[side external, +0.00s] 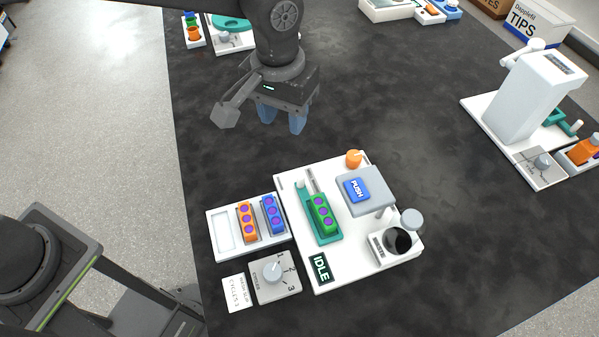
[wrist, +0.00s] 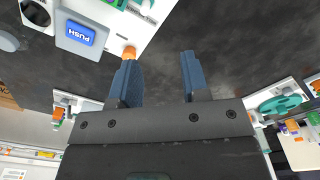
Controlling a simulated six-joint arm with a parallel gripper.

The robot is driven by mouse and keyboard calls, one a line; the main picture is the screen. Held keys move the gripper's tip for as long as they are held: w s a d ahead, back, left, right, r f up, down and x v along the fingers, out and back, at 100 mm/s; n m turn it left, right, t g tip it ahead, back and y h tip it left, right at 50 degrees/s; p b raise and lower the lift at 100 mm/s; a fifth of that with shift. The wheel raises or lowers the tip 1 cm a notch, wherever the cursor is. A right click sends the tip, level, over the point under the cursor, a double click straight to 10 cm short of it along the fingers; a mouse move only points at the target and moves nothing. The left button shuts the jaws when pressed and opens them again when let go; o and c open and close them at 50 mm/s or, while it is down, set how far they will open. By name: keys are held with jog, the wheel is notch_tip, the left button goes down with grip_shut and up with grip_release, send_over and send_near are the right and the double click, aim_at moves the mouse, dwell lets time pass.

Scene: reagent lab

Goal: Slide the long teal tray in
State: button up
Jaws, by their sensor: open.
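The long teal tray (side external: 327,240) lies on the white station base (side external: 290,205), left of the push-button block in the side external view. A green block (side external: 322,208) with purple-topped wells sits in it. In the wrist view only a sliver of teal shows at the top edge. My gripper (side external: 283,122) is open and empty, above the dark bench beyond the station. Its two blue fingers (wrist: 158,62) stand apart with bare bench between them in the wrist view.
A white rack (side external: 223,232) holds orange and blue blocks. A dial (side external: 273,272) stands in front. Open bench surrounds the gripper.

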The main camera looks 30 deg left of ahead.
aim_at(301, 176)
jog(key=d+f, duration=0.1)
jog(key=f, duration=0.4)
jog(key=d+f, duration=0.1)
jog(key=f, duration=0.4)
jog(key=d+f, duration=0.1)
jog(key=f, duration=0.4)
jog(key=shift+w+f, duration=0.1)
jog(key=shift+f, duration=0.3)
grip_shut()
